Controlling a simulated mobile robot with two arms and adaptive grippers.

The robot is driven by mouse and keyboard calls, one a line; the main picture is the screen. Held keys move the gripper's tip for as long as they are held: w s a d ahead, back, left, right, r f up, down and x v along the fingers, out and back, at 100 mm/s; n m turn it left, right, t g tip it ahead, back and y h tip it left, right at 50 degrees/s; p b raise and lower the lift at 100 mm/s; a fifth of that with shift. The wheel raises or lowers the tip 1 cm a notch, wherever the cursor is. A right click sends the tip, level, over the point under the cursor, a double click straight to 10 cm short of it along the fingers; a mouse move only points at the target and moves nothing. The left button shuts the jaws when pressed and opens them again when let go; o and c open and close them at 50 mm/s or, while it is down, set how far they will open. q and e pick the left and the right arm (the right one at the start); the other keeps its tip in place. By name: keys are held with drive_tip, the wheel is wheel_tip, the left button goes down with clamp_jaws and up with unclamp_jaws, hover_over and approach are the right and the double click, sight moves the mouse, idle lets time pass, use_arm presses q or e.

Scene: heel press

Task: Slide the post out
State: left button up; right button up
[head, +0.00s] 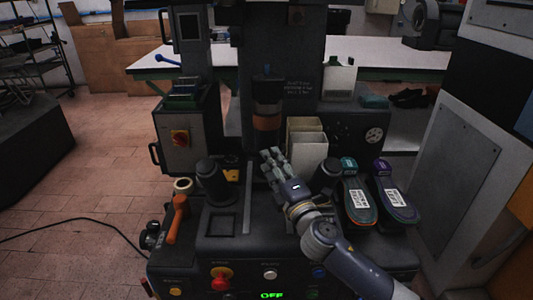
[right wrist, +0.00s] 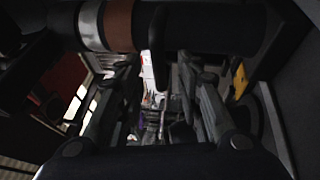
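A dark upright cylinder with a copper-brown band (head: 267,112) hangs at the middle of the press (head: 300,235). In the right wrist view this banded cylinder (right wrist: 118,25) lies across the top. A dark stubby post (head: 213,180) stands on the press deck left of centre, and another (head: 329,172) stands right of centre, partly behind my right arm. I cannot tell which of these is the task's post. My right gripper (head: 268,160) is just below the banded cylinder. In the right wrist view its fingers (right wrist: 155,95) are apart, with no clear object gripped. My left gripper is not seen.
Two labelled shoe-shaped pieces (head: 358,196) (head: 393,197) lie at the right of the deck. An orange-handled hammer (head: 176,220) is at the left edge. Cream bins (head: 306,145) stand behind my gripper. A red button (head: 221,274) and a green OFF display (head: 271,295) are in front.

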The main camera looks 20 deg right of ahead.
sight(268, 136)
drive_tip(key=shift+x, duration=2)
clamp_jaws()
